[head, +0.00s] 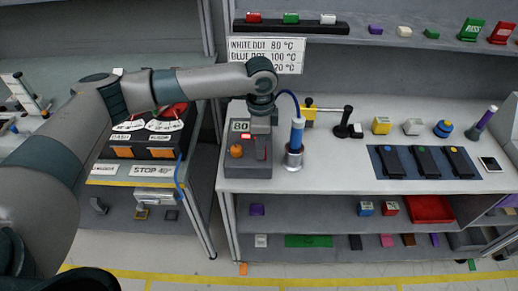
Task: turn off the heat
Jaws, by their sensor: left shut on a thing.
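A grey control box (238,170) stands at the left front of the right-hand bench. It carries a display reading 80 (240,126), a small red part (245,136) and an orange knob (236,151). My left gripper (261,128) points down at the right side of this box and is shut on a part there. Its fingers and wrist hide that part, so I cannot tell its shape. My right gripper is not in view.
A sign (265,52) lists white dot 80 °C and blue dot 100 °C. Three dark devices lie on a blue mat (381,168). A black unit with dials (145,140) and a STOP label (152,171) are on the left bench. The bench front between cylinder and mat is clear.

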